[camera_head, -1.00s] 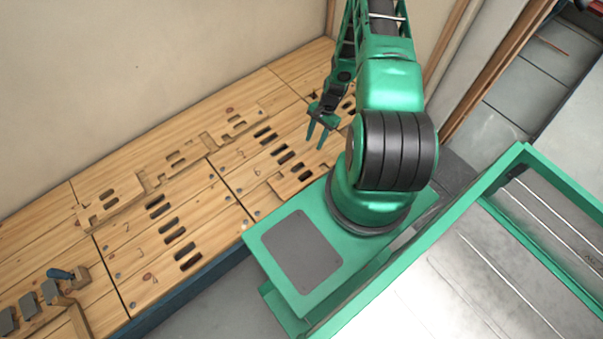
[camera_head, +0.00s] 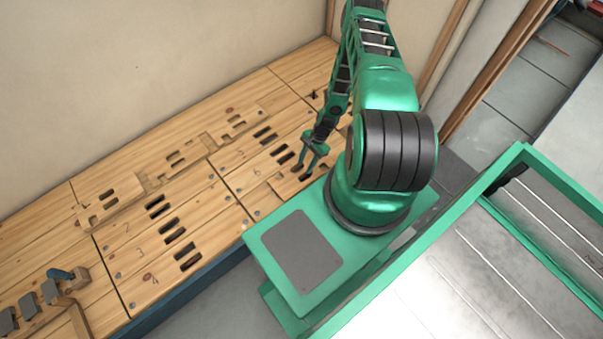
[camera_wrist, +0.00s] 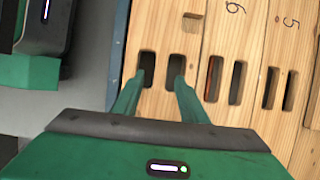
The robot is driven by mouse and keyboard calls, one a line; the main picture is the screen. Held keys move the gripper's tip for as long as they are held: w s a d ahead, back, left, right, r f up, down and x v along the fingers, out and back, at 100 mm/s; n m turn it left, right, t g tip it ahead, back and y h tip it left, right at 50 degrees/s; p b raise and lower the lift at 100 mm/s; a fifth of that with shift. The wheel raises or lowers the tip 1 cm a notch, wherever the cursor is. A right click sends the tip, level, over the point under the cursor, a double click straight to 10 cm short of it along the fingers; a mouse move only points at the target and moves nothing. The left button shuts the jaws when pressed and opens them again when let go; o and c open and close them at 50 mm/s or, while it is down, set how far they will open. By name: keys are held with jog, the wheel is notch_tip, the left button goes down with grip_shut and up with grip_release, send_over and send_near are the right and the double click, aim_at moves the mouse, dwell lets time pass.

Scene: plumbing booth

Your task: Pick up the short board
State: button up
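My gripper (camera_head: 308,165) is low over the front right part of the wooden table. In the wrist view my gripper (camera_wrist: 159,80) is open, its two green fingers apart with their tips at two dark slots. The slots are in a light wooden board (camera_wrist: 162,72) at the table's edge, which appears to be the short board; in the head view this board (camera_head: 283,190) is partly hidden behind my gripper and arm. I cannot tell how deep the tips reach. Nothing is held.
Other slotted planks lie beside it, one marked 6 (camera_wrist: 224,45) and one marked 5 (camera_wrist: 285,50). A wall (camera_head: 150,60) stands behind the table. The table's blue front edge (camera_wrist: 119,45) runs close to my gripper.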

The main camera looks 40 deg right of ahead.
aim_at(301, 172)
jog(key=shift+x, duration=1.95)
jog(key=shift+w+a, duration=0.1)
jog(key=shift+a, duration=0.05)
jog(key=shift+c, duration=0.3)
grip_shut()
jog(key=shift+r, duration=0.2)
